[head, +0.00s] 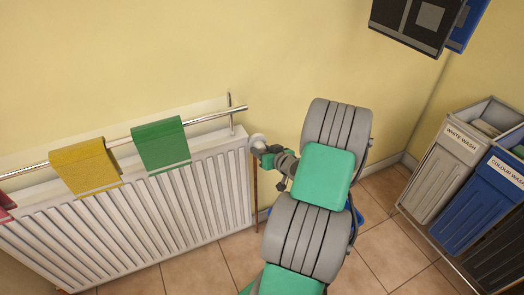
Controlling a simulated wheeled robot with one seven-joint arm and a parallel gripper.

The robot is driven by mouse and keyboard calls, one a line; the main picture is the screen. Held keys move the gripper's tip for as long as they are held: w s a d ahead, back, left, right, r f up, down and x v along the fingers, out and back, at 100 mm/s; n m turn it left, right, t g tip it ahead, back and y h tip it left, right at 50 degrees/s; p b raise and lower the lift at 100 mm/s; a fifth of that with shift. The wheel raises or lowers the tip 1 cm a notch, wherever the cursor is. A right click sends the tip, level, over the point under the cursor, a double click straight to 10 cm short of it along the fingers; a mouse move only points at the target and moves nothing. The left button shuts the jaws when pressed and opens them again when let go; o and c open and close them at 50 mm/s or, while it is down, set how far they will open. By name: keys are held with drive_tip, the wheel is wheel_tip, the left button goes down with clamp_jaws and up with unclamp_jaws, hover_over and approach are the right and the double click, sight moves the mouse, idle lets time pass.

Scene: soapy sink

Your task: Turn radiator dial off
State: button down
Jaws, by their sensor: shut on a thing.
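A white ribbed radiator (150,216) stands against the yellow wall at the left. Its small pale dial (258,141) is at the radiator's upper right end, above a copper pipe. My gripper (264,151) comes from the right and is shut on the dial. My green and grey arm hides part of the wall and floor behind it. The fingertips and the dial's markings are too small to make out, so I cannot tell the dial's setting.
A metal rail (206,118) above the radiator holds a yellow cloth (86,166), a green cloth (161,145) and a partly seen red cloth. White-wash (446,160) and colour-wash (488,195) bins stand at the right. Dark and blue items hang at the upper right. Tiled floor lies between.

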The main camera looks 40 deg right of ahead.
drive_tip(key=shift+b, duration=0.3)
drive_tip(key=n+h+b, duration=0.1)
drive_tip(key=b, duration=0.1)
drive_tip(key=n+h+b, duration=0.1)
drive_tip(key=n+b, duration=0.1)
drive_tip(key=b, duration=0.1)
drive_tip(key=shift+f+g, duration=0.25)
drive_tip(key=shift+g, duration=0.15)
drive_tip(key=n+h+b, duration=0.2)
drive_tip(key=n+b, duration=0.1)
drive_tip(key=b, duration=0.4)
drive_tip(key=shift+w+a+n, duration=0.1)
drive_tip(key=shift+n, duration=0.3)
drive_tip(key=n+h+b, duration=0.2)
drive_tip(key=n+b, duration=0.1)
drive_tip(key=b, duration=0.3)
drive_tip(key=shift+f+h, duration=0.1)
drive_tip(key=shift+h, duration=0.2)
drive_tip(key=n+b, duration=0.1)
drive_tip(key=b, duration=0.1)
drive_tip(key=n+h+b, duration=0.1)
drive_tip(key=shift+r+n+b, duration=0.2)
drive_tip(key=shift+n+b, duration=0.1)
drive_tip(key=shift+b, duration=0.1)
drive_tip(key=shift+r+t, duration=0.1)
drive_tip(key=shift+t, duration=0.2)
drive_tip(key=shift+r+n+h+b, duration=0.1)
drive_tip(key=shift+n+h+b, duration=0.2)
